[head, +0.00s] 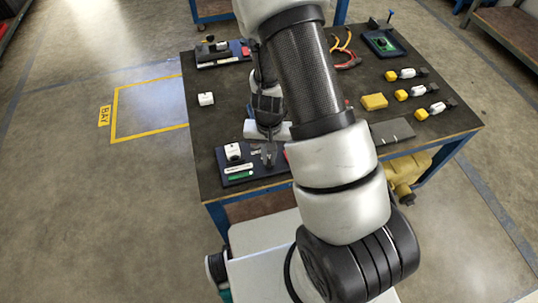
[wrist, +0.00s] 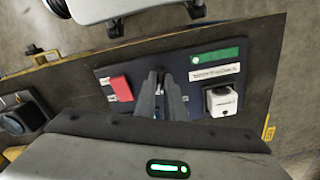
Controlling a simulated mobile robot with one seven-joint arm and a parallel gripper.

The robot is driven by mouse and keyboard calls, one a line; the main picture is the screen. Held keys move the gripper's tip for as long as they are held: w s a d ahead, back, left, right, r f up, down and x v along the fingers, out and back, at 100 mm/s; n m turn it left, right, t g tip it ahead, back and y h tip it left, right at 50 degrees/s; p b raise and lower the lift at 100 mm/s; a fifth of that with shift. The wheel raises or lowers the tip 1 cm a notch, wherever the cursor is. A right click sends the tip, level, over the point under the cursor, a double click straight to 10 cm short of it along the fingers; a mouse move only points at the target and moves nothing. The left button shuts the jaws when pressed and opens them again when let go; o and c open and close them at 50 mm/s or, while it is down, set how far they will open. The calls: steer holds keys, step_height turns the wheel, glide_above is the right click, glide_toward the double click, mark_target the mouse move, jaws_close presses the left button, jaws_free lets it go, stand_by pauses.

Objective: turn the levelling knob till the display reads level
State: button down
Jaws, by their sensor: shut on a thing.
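The dark blue levelling panel (head: 228,182) lies flat on the near left part of the bench, and it fills the middle of the wrist view (wrist: 238,92). A green display strip (wrist: 215,56) with a small pale mark sits on it beside a white printed label (wrist: 214,72); the strip also shows in the head view (head: 241,176). I cannot read the display. My gripper (wrist: 160,80) points down at the panel with its fingers together, shut on the levelling knob. The knob is almost wholly hidden between the fingers. It also shows in the head view (head: 268,155).
A white block (wrist: 220,100) and a red block (wrist: 121,88) stand on the panel either side of my fingers. A grey case (head: 391,132), yellow block (head: 374,101) and several yellow-and-white connectors lie to the right. The bench (head: 205,128) left of the panel is mostly bare.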

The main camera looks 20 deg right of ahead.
mark_target(269, 160)
steer(key=shift+m, duration=0.7)
steer(key=c, duration=1.8)
jaws_free()
steer(key=shift+c, duration=0.2)
step_height(269, 160, up, 17)
steer(key=p, duration=0.5)
steer(key=shift+r, duration=0.2)
